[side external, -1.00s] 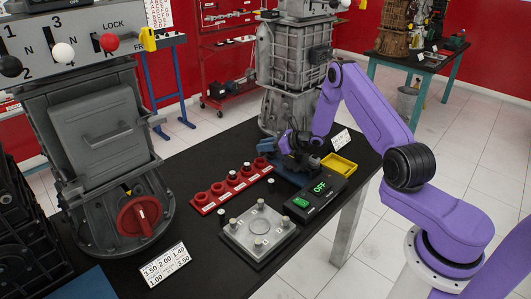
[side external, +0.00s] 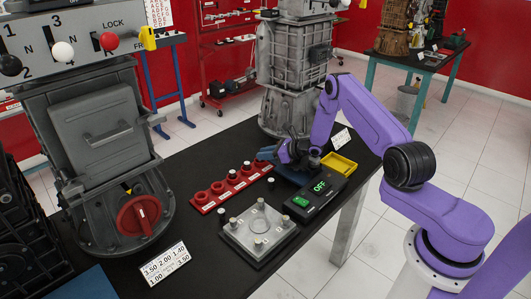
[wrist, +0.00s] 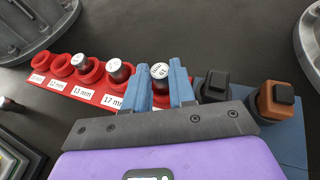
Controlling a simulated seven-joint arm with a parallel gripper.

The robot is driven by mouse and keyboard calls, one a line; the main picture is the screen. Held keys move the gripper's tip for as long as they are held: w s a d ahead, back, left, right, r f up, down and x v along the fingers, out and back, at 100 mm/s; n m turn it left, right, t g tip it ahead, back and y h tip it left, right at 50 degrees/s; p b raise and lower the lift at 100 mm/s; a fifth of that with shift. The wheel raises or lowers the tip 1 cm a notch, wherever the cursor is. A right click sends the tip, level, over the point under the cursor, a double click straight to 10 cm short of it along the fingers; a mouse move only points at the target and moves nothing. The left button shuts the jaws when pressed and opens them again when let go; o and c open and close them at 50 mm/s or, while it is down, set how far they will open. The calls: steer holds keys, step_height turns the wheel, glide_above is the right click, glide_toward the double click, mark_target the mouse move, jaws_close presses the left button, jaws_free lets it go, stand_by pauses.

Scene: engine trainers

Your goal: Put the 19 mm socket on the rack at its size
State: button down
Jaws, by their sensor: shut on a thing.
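The 19 mm socket (wrist: 160,71) is a silver cylinder between the blue fingers of my gripper (wrist: 163,88) in the wrist view. The marking on its top is too small to read surely. The red rack (wrist: 97,95) has a row of rings with size labels, among them 13 mm and 17 mm. My gripper is shut on the socket over the right end of the rack, where red shows between and beside the fingers. I cannot tell whether the socket is inside a ring. In the side view my gripper (side external: 268,154) hides that end of the rack (side external: 222,196).
Two silver sockets (wrist: 81,63) (wrist: 115,70) stand in neighbouring rings. Black and orange tools (wrist: 279,100) stand right of my fingers. A plate with several posts (side external: 258,232), an OFF box (side external: 318,187) and a yellow tray (side external: 340,163) lie nearby.

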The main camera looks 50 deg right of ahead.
steer(key=c, duration=0.9)
jaws_free()
steer(key=shift+c, duration=0.2)
steer(key=shift+r, duration=0.1)
